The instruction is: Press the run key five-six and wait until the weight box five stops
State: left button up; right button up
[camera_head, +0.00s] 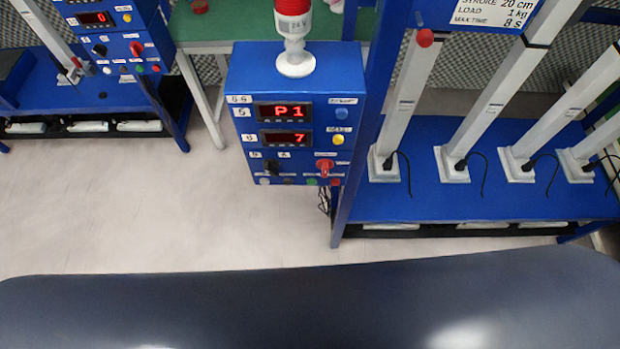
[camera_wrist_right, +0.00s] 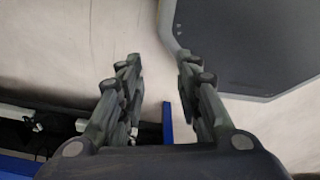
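A blue control box (camera_head: 295,115) stands in the middle of the head view. Its upper red display (camera_head: 286,111) reads P1 and its lower display (camera_head: 286,138) reads 7. A blue button (camera_head: 341,113) and a yellow button (camera_head: 338,139) sit on its right side. A black knob (camera_head: 271,166), a red knob (camera_head: 324,167) and a row of small buttons sit below. My right gripper (camera_wrist_right: 158,62) is open and empty in the wrist view. My left gripper is out of view.
A blue rig (camera_head: 440,205) with several slanted pale columns stands on the right. Another blue control box (camera_head: 115,40) reading 0 is at upper left. A signal lamp (camera_head: 294,40) tops the middle box. Pale floor (camera_head: 120,215) is clear in front.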

dwell(0.4)
grip_shut()
jog(key=shift+a, duration=0.15)
dwell(0.7)
